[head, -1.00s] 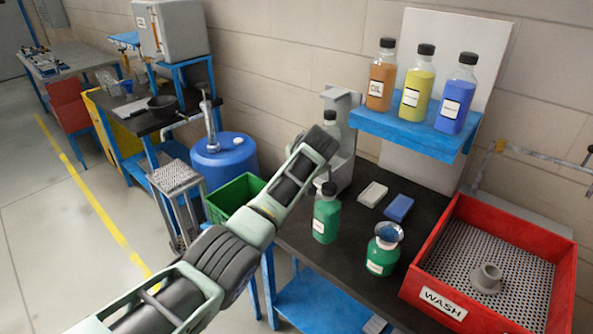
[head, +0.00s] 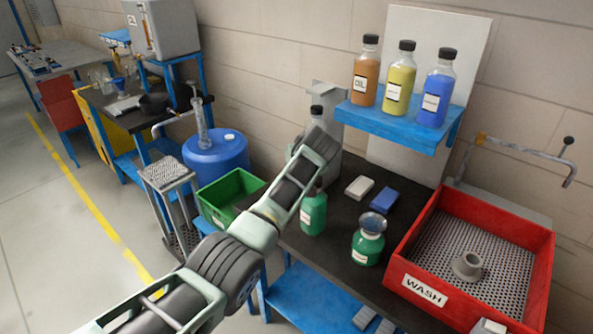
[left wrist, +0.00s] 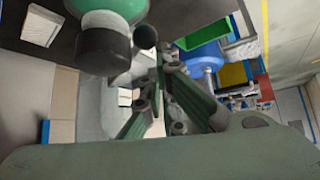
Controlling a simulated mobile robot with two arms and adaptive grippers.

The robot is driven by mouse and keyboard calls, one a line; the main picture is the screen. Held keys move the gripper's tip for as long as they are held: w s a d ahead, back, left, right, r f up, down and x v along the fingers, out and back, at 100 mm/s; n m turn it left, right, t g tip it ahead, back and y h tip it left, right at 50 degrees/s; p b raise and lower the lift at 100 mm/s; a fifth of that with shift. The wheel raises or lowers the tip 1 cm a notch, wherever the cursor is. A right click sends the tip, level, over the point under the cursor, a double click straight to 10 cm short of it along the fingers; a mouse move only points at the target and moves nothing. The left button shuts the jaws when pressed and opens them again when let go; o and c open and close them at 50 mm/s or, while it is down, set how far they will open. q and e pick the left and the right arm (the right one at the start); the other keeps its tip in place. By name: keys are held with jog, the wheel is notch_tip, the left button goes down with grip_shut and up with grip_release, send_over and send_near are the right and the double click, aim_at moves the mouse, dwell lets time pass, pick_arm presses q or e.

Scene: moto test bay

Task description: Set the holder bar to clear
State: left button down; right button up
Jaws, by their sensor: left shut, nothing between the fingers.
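A grey upright holder (head: 332,102) stands at the back of the dark bench under the wall. In the left wrist view the left gripper (left wrist: 160,74) is shut and empty. A green bottle with a black cap (left wrist: 104,42) is close to the fingers there. My right gripper is not in view.
A green bottle (head: 313,214) and a green funnelled jar (head: 367,248) stand near the arm. A blue shelf (head: 398,127) with three bottles overhangs the bench. A red wash tray (head: 398,272) fills the right side; a green bin (head: 215,215) is at left.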

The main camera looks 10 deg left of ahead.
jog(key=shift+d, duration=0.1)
pick_arm(q)
jog(key=w+a+r+p, duration=0.1)
jog(key=a+p, duration=0.1)
jog(key=a, duration=0.2)
jog(key=s+d+r+b, duration=0.2)
jog(key=d+r+b, duration=0.1)
jog(key=d+r, duration=0.3)
jog(key=shift+d+r+b, duration=0.35)
jog(key=shift+r+b, duration=0.05)
jog(key=shift+r, duration=0.15)
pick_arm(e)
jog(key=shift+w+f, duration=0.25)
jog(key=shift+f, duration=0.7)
